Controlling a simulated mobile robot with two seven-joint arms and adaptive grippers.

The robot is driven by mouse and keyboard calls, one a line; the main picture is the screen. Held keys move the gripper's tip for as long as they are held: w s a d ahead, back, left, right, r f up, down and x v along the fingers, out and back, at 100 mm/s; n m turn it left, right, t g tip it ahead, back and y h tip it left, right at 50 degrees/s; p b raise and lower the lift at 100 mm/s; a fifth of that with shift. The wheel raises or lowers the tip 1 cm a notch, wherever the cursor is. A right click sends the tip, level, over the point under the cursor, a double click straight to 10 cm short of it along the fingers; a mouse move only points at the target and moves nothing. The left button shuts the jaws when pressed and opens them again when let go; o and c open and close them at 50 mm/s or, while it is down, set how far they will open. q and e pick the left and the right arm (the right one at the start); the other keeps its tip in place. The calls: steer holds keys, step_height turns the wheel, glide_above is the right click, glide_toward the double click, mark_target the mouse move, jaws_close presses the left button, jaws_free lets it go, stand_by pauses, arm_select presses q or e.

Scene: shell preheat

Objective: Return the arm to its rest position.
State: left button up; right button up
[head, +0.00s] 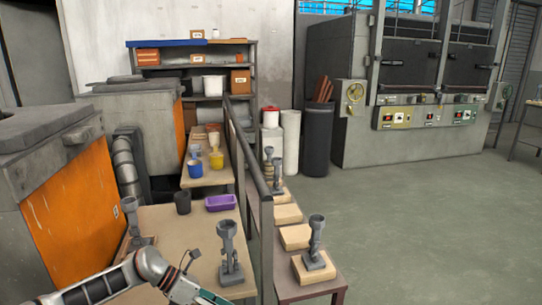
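My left arm (150,265) comes in from the lower left and bends down towards the bottom edge over the near table. Its gripper fingers are cut off by the bottom edge, so I cannot see whether it holds anything. My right arm and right gripper are not in view. A grey metal casting-like piece (230,255) stands upright on the near table (185,225), just right of my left wrist. A similar piece (133,222) stands behind the arm on the left.
An orange-sided furnace (75,205) stands left. The floor (430,220) at right is clear.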

arm_select(q)
steer(key=s+d+r+n+t+h, duration=0.1)
steer(key=s+d+n+t+h, duration=0.25)
steer(key=d+n, duration=0.35)
steer(key=s+d+r+n+t+h, duration=0.2)
steer(key=s+d+n+t+h, duration=0.15)
steer(key=d+n+t, duration=0.35)
steer(key=s+a+f+n+t+y, duration=0.1)
steer(key=s+a+f+n+y, duration=0.3)
steer(key=n, duration=0.7)
steer(key=s+a+f+n+t+y, duration=0.2)
steer(key=s+a+f+n+y, duration=0.3)
steer(key=a+f+n+y, duration=0.3)
steer(key=a+f+n, duration=0.1)
steer(key=a+n, duration=0.3)
steer(key=shift+s+a+y, duration=0.3)
steer(key=shift+a+y, duration=0.05)
steer(key=shift+y, duration=0.05)
steer(key=s+a+f+n, duration=0.1)
steer(key=s+a+f, duration=0.1)
steer(key=s, duration=0.1)
steer(key=s+a+f+n+g+y, duration=0.1)
steer(key=s+a+n, duration=0.1)
steer(key=s, duration=0.1)
steer(key=s+a+f+n+g+y, duration=0.1)
steer(key=s+a+f+n, duration=0.1)
steer(key=shift+s+f+g, duration=0.25)
steer(key=shift+s+f, duration=0.05)
steer(key=shift+s, duration=0.1)
steer(key=shift+c, duration=0.3)
